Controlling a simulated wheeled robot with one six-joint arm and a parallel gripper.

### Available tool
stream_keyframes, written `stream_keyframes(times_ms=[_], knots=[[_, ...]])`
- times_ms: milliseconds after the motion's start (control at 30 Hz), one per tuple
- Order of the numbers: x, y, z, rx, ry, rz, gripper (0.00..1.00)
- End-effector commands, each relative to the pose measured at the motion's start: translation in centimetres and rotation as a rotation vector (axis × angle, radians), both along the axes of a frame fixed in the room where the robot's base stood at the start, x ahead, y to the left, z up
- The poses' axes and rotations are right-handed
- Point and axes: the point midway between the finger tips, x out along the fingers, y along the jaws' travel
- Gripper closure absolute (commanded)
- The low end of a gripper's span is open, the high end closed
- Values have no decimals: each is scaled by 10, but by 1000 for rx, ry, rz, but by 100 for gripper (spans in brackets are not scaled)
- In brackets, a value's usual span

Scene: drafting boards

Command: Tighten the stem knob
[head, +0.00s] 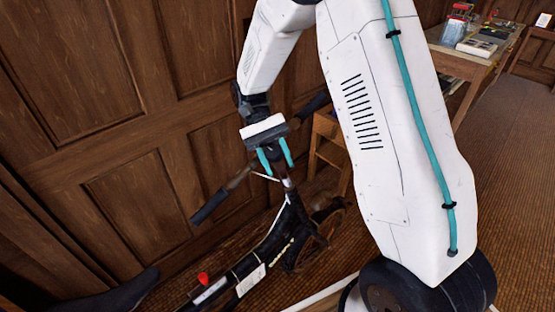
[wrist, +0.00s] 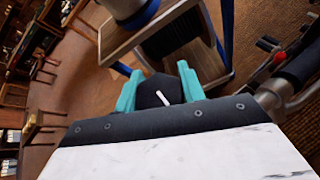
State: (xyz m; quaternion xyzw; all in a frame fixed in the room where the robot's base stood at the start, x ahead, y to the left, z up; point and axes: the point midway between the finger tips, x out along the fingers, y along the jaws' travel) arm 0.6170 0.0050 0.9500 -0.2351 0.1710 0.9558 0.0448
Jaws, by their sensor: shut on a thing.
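The stem knob (wrist: 159,92) is black with a short white mark on top, and shows in the wrist view between my gripper's two teal fingers. My gripper (wrist: 158,84) is shut on it, one finger on each side. In the head view my gripper (head: 277,163) points down at the top of the stem of a black bicycle (head: 270,246). The knob cannot be made out in the head view. The handlebar has one dark grip (head: 209,207) at lower left and another (head: 317,104) at upper right, behind the gripper.
A panelled wooden wall (head: 75,90) stands close behind the bicycle. A wooden stool-like piece (head: 329,128) stands just beyond the handlebar. A workbench (head: 455,62) with things on it is at upper right. Brown floor (head: 510,170) is open at right.

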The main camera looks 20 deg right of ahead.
Motion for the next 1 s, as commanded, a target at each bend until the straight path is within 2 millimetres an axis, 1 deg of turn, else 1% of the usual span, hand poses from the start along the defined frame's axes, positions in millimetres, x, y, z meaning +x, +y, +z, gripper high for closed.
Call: stream_keyframes(times_ms=[467, 500, 567, 600, 867, 1000], knots=[[1, 1, 1, 2, -7, -17, 83], [0, 1, 1, 2, -7, -17, 58], [1, 1, 1, 1, -6, -16, 41], [0, 1, 0, 1, -6, -16, 39], [1, 0, 0, 2, -6, -14, 39], [12, 0, 6, 2, -8, -15, 39]])
